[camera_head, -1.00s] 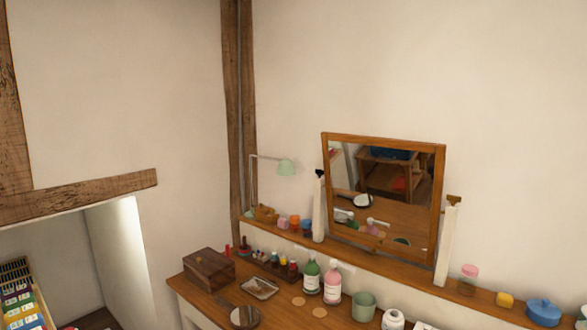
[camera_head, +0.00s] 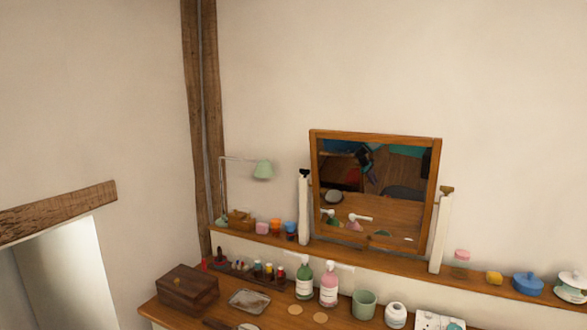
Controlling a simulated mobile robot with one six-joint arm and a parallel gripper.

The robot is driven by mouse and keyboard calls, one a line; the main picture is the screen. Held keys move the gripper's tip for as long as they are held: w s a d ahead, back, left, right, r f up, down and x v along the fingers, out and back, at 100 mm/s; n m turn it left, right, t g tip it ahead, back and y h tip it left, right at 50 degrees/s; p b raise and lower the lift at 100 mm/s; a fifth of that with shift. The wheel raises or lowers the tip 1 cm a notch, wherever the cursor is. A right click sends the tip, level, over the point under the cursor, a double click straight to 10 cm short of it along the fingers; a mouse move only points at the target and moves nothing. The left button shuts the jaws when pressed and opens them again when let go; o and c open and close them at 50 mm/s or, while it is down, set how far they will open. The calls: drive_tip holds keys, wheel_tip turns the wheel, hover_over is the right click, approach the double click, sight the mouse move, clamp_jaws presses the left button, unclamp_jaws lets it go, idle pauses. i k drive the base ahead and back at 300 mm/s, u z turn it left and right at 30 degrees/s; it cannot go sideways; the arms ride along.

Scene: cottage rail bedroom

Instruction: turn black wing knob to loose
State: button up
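The small black wing knob (camera_head: 305,172) is at the top of the left white post (camera_head: 304,215) of the tilting mirror. It is only a few pixels wide, so how its wings are turned cannot be told. A brown knob (camera_head: 446,189) is at the top of the right white post (camera_head: 440,235). The wood-framed mirror (camera_head: 375,190) hangs tilted between the posts. My gripper is not directly in view.
On the table below are a wooden box (camera_head: 187,290), a green bottle (camera_head: 304,281), a pink bottle (camera_head: 328,289) and a green cup (camera_head: 363,304). The wall above is bare.

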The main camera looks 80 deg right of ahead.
sight(305, 172)
drive_tip(key=z, duration=0.55)
drive_tip(key=i, duration=0.85)
drive_tip(key=z, duration=0.55)
